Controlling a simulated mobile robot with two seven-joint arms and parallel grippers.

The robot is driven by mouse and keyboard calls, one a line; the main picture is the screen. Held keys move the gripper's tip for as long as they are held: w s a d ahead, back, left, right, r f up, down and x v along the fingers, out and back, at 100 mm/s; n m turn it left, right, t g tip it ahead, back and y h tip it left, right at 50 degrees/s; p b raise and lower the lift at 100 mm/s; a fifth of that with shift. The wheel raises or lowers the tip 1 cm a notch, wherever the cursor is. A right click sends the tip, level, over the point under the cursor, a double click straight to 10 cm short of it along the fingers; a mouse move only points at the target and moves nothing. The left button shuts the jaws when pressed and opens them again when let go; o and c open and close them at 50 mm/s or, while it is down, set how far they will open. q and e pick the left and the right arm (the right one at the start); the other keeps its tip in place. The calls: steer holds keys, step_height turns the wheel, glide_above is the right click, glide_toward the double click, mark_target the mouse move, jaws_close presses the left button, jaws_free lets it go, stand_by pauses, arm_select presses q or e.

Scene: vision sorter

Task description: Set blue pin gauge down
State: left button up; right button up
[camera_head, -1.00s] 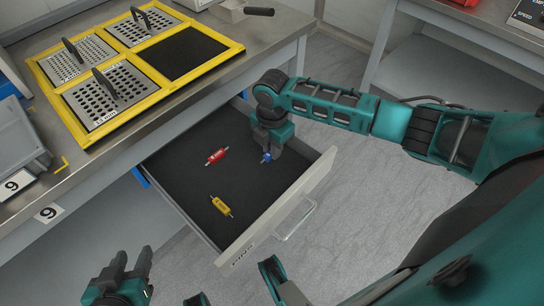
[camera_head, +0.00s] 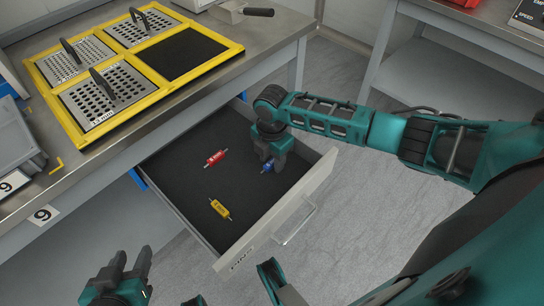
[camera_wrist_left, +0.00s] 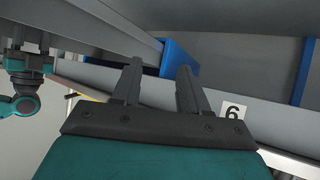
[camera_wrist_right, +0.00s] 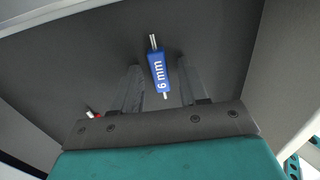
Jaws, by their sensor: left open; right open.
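The blue pin gauge (camera_head: 267,167), marked 6 mm, lies on the dark floor of the open drawer (camera_head: 313,187). It also shows in the right wrist view (camera_wrist_right: 158,72), ahead of and between the finger lines. My right gripper (camera_head: 274,163) is inside the drawer over the blue gauge. Its two fingers (camera_wrist_right: 162,88) stand apart with the gauge visible between them, and I see no finger touching it. My left gripper (camera_head: 131,262) is open and empty at the lower left of the head view, outside the drawer; its parted fingers show in the left wrist view (camera_wrist_left: 158,80).
A red gauge (camera_head: 215,158) and a yellow gauge (camera_head: 220,209) lie in the drawer to the left. The drawer walls surround my right gripper. On the bench (camera_head: 130,145) above stands a yellow frame (camera_head: 161,94) with handled hole plates and one dark empty-looking square.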

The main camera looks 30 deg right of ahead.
mark_target(272, 161)
step_height(272, 161, up, 11)
steer(key=p, duration=0.4)
steer(key=s+a+f+m+t+y, duration=0.1)
steer(key=s+a+m, duration=0.1)
steer(key=a, duration=0.2)
steer(key=s+a+f+m+t+y, duration=0.2)
steer(key=a+m, duration=0.1)
steer(key=a, duration=0.1)
steer(key=s+a+f+m+t+y, duration=0.1)
steer(key=s+a+m, duration=0.1)
steer(key=a+m, duration=0.1)
steer(key=shift+a+f+t+y, duration=0.25)
steer(key=shift+a+t+y, duration=0.15)
steer(key=shift+a, duration=0.25)
arm_select(q)
steer(key=r, duration=0.3)
steer(key=shift+s+a+r, duration=0.1)
steer(key=shift+a+r, duration=0.05)
steer(key=shift+a, duration=0.15)
arm_select(e)
steer(key=s+d+r+m+t+h, duration=0.1)
steer(key=s+d+m+t, duration=0.4)
steer(key=m, duration=0.6)
steer(key=shift+s+r+t+h, duration=0.4)
steer(key=shift+s+r+t, duration=0.1)
steer(key=shift+s+r, duration=0.45)
